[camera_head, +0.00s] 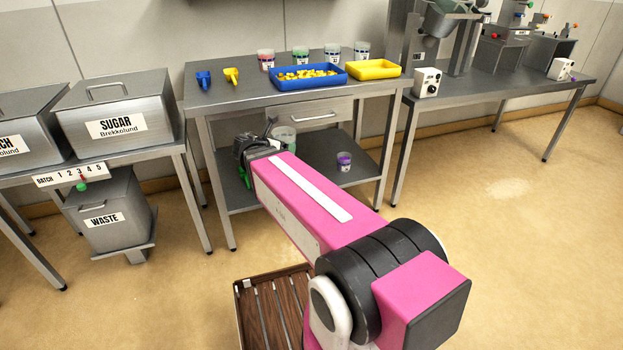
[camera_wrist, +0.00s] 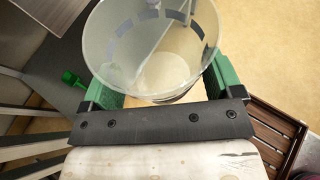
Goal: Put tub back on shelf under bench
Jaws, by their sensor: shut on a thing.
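A clear, see-through tub (camera_wrist: 160,50) sits between the green fingers of my gripper (camera_wrist: 165,82) in the wrist view. The gripper is shut on it, and I see down past its rim to a pale bottom. In the head view the tub (camera_head: 285,138) shows partly behind my gripper (camera_head: 262,146), below the bench top, in front of the drawer and shelf area. The steel bench (camera_head: 235,97) has a lower shelf (camera_head: 318,178). My arm hides part of that shelf. I cannot tell whether the tub touches the shelf.
A small purple-labelled tub (camera_head: 344,161) stands on the lower shelf at right. A drawer (camera_head: 318,118) hangs under the bench top. A blue tray (camera_head: 305,82), yellow tray (camera_head: 373,70) and several tubs stand on top. A waste bin (camera_head: 108,212) is left. A slatted wooden crate (camera_head: 270,308) is below my arm.

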